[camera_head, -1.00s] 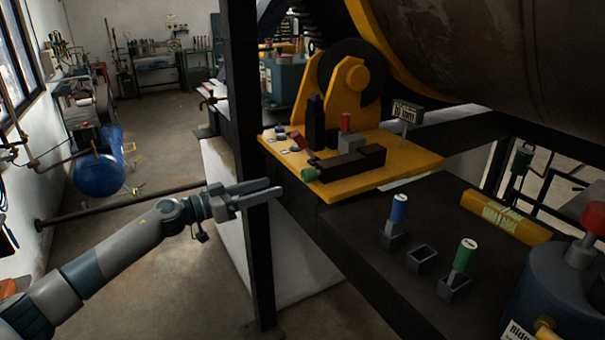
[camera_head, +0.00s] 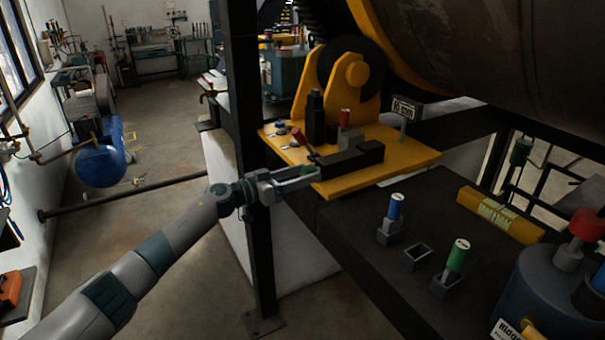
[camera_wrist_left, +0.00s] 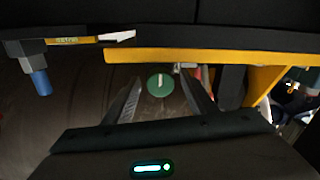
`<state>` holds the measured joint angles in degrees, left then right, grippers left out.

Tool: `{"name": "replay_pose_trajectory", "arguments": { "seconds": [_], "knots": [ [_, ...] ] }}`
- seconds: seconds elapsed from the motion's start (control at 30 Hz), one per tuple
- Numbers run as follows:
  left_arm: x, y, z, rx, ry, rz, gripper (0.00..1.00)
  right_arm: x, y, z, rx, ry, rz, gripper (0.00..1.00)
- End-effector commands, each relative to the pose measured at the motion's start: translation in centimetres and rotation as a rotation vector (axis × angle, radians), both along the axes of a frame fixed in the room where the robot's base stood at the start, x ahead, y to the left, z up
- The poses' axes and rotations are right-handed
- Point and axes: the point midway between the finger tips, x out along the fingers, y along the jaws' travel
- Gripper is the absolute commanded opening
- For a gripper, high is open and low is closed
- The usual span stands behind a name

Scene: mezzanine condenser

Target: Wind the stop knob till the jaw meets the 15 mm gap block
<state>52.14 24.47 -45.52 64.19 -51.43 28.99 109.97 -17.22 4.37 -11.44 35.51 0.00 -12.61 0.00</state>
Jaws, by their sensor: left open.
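The green stop knob (camera_head: 308,171) sits at the left end of a dark slide (camera_head: 350,163) on the yellow plate (camera_head: 400,167). In the left wrist view the knob's round face (camera_wrist_left: 160,84), with a pale mark, shows between my fingers. My left gripper (camera_head: 312,174) is open, with one finger on each side of the knob; I cannot tell whether they touch it. A grey block with a red handle (camera_head: 345,118) stands behind the slide. Which part is the jaw, and its gap to the block, I cannot tell. My right gripper is out of view.
A sign (camera_head: 405,107) ending in "mm" stands on the plate; its number is unclear. Blue-handled (camera_head: 396,206) and green-handled (camera_head: 456,256) blocks stand in holders on the dark bench, with an empty holder (camera_head: 418,256) between. A black post (camera_head: 262,240) stands close to my left wrist.

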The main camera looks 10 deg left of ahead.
Motion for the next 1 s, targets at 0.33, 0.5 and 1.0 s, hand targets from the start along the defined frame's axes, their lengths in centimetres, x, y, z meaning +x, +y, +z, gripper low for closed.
{"name": "replay_pose_trajectory", "arguments": {
  "seconds": [0.33, 0.5, 1.0],
  "knots": [
    [0.01, 0.02, -0.01, 0.000, 0.000, 0.000, 0.27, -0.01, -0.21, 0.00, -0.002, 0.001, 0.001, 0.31],
    [0.02, 0.05, -0.02, 0.000, 0.000, 0.001, 0.10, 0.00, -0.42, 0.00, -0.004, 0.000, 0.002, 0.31],
    [0.05, 0.10, -0.05, 0.160, -0.220, 0.001, 0.10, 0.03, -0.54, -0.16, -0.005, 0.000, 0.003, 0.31]
  ]
}}
